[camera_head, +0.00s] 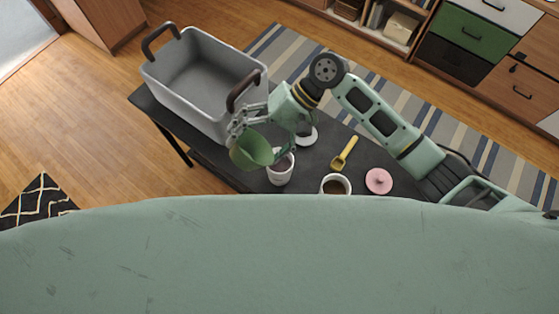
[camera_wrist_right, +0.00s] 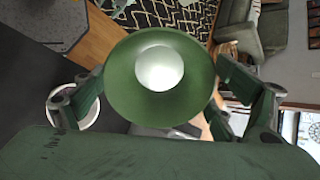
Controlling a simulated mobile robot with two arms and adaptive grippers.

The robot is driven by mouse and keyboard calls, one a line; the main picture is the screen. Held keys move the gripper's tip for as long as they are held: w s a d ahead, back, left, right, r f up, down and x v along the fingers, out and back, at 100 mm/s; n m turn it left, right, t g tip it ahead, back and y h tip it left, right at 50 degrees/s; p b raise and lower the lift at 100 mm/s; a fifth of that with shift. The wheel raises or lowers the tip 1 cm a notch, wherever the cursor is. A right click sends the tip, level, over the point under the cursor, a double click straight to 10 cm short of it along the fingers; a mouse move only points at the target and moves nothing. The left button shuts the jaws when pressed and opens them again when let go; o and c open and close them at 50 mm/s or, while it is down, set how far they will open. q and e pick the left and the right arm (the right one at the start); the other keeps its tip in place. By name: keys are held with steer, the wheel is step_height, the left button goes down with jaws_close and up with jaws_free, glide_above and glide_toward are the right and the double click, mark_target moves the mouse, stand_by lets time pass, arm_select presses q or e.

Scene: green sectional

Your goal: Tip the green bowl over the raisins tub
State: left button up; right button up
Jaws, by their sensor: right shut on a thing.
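The green bowl (camera_head: 252,151) is in my right gripper (camera_head: 262,138), which is shut on it above the dark table. The bowl is tilted in the head view. In the right wrist view the bowl (camera_wrist_right: 120,85) sits between the two fingers, with a pale round patch in its middle. A white tub (camera_head: 280,174) stands upright just right of the bowl, partly covered by a finger. A second white container (camera_head: 337,180) with dark brown contents stands farther right. I cannot tell for certain which one is the raisins tub. My left gripper is not in view.
A grey bin (camera_head: 187,95) with brown handles stands on the dark table (camera_head: 225,170) at left. A yellow scoop (camera_head: 345,152) and a pink lid-like disc (camera_head: 379,181) lie at right. A white round item (camera_head: 307,136) is behind the tub, partly hidden.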

steer(key=shift+s+a+r+h+p, duration=0.1)
steer(key=shift+a+r+h+p, duration=0.1)
steer(key=shift+r, duration=0.15)
steer(key=shift+a+r+h+p, duration=0.1)
steer(key=shift+r+p, duration=0.1)
steer(key=shift+r, duration=0.1)
steer(key=shift+t, duration=0.3)
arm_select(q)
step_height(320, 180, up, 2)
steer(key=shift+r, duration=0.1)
arm_select(e)
steer(key=shift+f+h, duration=0.25)
steer(key=shift+h, duration=0.05)
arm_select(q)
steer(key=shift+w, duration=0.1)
arm_select(e)
steer(key=shift+a, duration=0.1)
steer(key=shift+r+t+h, duration=0.15)
steer(key=shift+t+h, duration=0.55)
steer(key=shift+h, duration=0.4)
steer(key=t+h, duration=0.1)
steer(key=h, duration=0.1)
steer(key=shift+t+h, duration=0.3)
steer(key=shift+h, duration=0.1)
